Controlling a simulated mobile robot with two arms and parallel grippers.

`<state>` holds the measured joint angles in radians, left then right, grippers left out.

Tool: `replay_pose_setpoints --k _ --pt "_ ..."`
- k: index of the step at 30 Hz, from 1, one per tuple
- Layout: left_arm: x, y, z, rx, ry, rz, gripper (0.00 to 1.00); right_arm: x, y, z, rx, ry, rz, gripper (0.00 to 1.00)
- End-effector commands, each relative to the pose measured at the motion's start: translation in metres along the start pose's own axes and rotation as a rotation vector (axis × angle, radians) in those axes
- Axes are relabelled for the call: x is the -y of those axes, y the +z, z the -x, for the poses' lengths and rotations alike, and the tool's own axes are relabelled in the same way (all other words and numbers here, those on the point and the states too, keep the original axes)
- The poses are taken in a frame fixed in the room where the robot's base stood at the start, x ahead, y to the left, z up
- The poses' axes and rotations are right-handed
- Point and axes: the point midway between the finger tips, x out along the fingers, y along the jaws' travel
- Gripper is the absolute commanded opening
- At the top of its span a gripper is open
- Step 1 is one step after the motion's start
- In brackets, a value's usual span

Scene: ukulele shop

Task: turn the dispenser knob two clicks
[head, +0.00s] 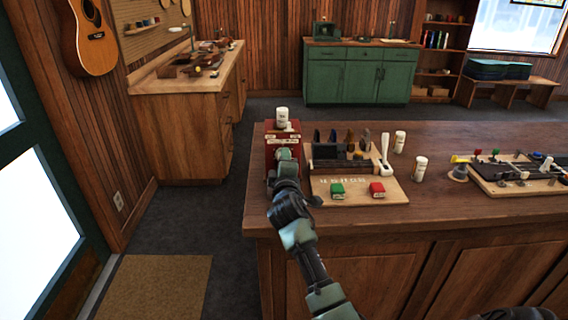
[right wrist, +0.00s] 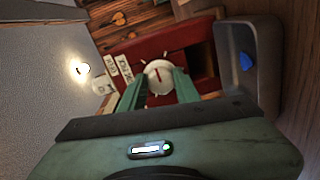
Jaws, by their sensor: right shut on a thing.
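The red dispenser (head: 269,141) stands at the left end of the wooden counter, with a white jar (head: 282,117) on top. Its round white knob (right wrist: 157,72) has a red pointer line and short white tick marks around it in the right wrist view. My right gripper (head: 286,160) is at the dispenser's front and hides the knob in the head view. In the right wrist view its two green fingers (right wrist: 158,88) are shut on the knob, one on each side. My left gripper is not in view.
A grey tray (right wrist: 292,62) holding a blue pick (right wrist: 245,62) is beside the dispenser. The counter front (head: 440,220) is bare.

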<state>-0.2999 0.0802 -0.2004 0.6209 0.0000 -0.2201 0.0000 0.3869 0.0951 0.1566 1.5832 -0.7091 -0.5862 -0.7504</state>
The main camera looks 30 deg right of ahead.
Motion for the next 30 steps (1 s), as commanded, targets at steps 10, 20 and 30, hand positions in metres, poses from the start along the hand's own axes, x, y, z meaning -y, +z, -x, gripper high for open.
replay_pose_setpoints --k 10,20,30 --pt "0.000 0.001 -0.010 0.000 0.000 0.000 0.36 -0.007 0.001 -0.001 -0.015 0.014 -0.302 0.00" --pt "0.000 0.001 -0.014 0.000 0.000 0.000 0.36 -0.008 0.000 -0.001 -0.024 0.014 -0.476 0.00" --pt "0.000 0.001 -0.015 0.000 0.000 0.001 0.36 -0.009 0.000 -0.001 -0.028 0.014 -0.529 0.00"
